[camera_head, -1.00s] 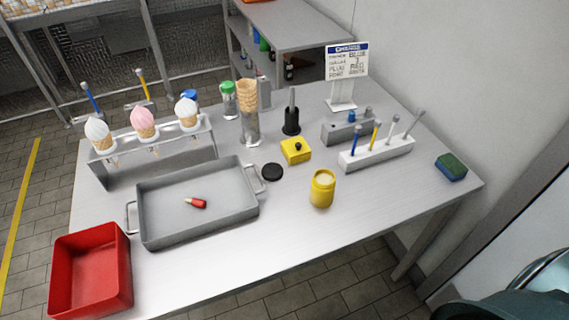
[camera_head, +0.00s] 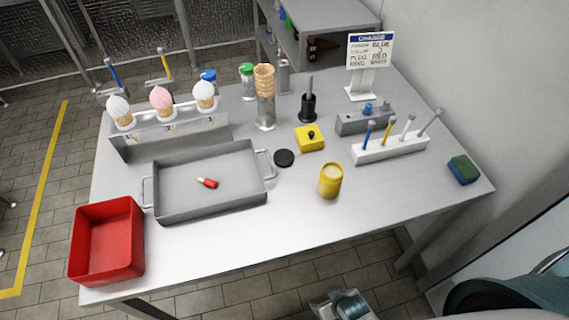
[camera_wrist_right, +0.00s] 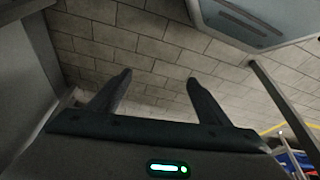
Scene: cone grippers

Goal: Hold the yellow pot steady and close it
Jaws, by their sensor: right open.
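The yellow pot (camera_head: 330,181) stands upright near the front middle of the table in the head view. Its top is open and shows pale contents. A flat black disc (camera_head: 284,158) lies on the table to its left, behind it and apart from it. A square yellow block with a black knob (camera_head: 310,139) sits farther back. My right gripper (camera_wrist_right: 159,77) is open and empty in the right wrist view, with floor tiles beyond its fingers, away from the pot. My left gripper is not in view.
A grey tray (camera_head: 168,210) with a small red-and-cream piece lies left of the pot. A red bin (camera_head: 139,250) is at the front left. A white rack (camera_head: 390,148) with upright sticks stands behind right. A sponge (camera_head: 463,169) lies far right.

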